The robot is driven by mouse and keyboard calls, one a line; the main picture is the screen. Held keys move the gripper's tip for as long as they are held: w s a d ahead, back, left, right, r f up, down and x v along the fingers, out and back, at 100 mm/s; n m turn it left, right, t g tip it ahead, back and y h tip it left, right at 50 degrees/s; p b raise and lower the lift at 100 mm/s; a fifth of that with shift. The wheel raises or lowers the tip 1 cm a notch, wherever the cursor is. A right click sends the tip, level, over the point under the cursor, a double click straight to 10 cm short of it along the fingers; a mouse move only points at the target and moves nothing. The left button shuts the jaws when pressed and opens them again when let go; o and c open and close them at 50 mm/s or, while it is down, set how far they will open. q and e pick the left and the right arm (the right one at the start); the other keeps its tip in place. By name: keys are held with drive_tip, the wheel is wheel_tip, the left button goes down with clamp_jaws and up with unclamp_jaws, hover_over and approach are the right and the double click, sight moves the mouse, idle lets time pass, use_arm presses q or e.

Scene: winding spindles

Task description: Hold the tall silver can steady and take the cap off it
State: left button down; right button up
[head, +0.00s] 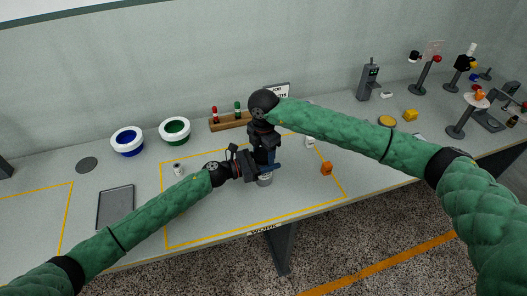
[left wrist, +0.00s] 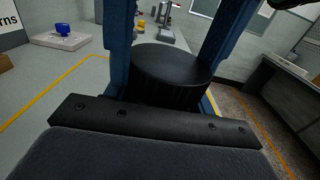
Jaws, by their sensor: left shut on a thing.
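The silver can (head: 265,181) stands on the bench inside the yellow outline, mostly hidden behind my grippers in the head view. My left gripper (head: 268,169) comes in from the left, low, and is shut on the can. In the left wrist view a black, flat-topped round cap (left wrist: 172,65) with a ribbed side sits between its blue fingers (left wrist: 165,55); the can's body is hidden there. My right gripper (head: 264,155) points down from above, close over the can and left gripper. Its fingertips are too small and overlapped to tell their state or any contact with the cap.
A small white bottle (head: 179,171) stands left of the can, and an orange item (head: 326,168) to its right. A white item (head: 310,141) is behind. A grey tray (head: 115,208), blue-lined bowl (head: 127,141), green-lined bowl (head: 175,130) and wooden rack (head: 230,122) surround the area.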

drive_tip(key=shift+n, duration=1.8)
drive_tip(key=o, duration=1.1)
drive_tip(key=shift+r, duration=0.15)
drive_tip(key=shift+r, duration=2.2)
drive_tip(key=shift+c, duration=0.5)
drive_tip(key=shift+w+r+m, duration=0.1)
drive_tip(key=shift+r+m, duration=0.8)
drive_tip(key=shift+r, duration=0.05)
drive_tip(key=shift+r+m, duration=0.6)
drive_tip(key=shift+m, duration=0.2)
drive_tip(key=shift+f, duration=3.9)
